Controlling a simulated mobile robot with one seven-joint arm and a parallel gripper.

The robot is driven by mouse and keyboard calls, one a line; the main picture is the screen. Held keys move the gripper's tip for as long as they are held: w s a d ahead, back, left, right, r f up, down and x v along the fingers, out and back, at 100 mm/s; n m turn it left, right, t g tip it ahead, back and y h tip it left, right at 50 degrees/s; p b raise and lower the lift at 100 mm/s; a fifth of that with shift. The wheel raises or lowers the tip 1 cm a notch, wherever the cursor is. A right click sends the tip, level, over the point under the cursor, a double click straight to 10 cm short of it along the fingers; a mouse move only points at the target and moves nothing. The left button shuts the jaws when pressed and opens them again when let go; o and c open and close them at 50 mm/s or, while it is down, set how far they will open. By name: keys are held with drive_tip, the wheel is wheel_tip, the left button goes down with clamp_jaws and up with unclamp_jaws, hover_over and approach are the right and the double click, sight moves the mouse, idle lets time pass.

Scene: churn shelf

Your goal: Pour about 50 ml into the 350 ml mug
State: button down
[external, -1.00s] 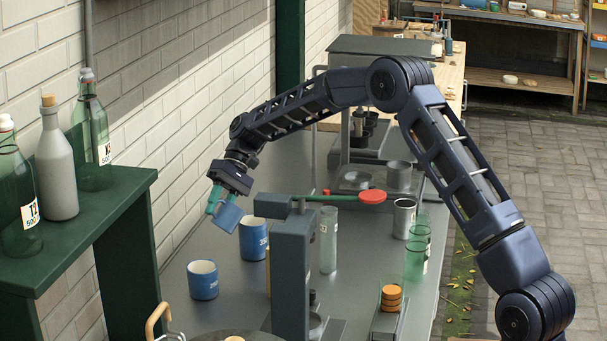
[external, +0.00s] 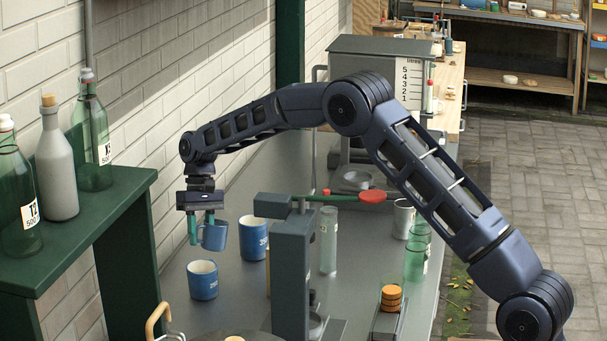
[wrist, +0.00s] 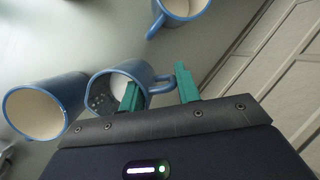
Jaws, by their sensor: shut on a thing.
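My gripper (external: 207,232) is shut on the handle of a small blue mug (external: 214,238), held nearly upright above the bench. In the wrist view the held mug (wrist: 98,84) has its handle between my green fingers (wrist: 158,90); whitish contents with dark specks show inside. A blue mug with a number label, apparently 350 (external: 254,240), stands behind and to the right. Another blue mug (external: 203,281) stands in front, its label not visible. The wrist view shows two standing mugs with pale insides, at left (wrist: 45,108) and at top (wrist: 182,10); I cannot match them surely.
A grey stand (external: 291,265) with a green lever and red knob (external: 372,197) rises right of the mugs. Clear and green glasses (external: 328,245) stand beyond it. A green shelf (external: 110,198) with several bottles is at the left, near the brick wall.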

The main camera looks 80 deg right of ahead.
drive_tip(key=shift+w+a+f+g+h+b, duration=0.7)
drive_tip(key=shift+a+f+g+h+b, duration=0.15)
drive_tip(key=shift+h, duration=0.25)
idle(2.3)
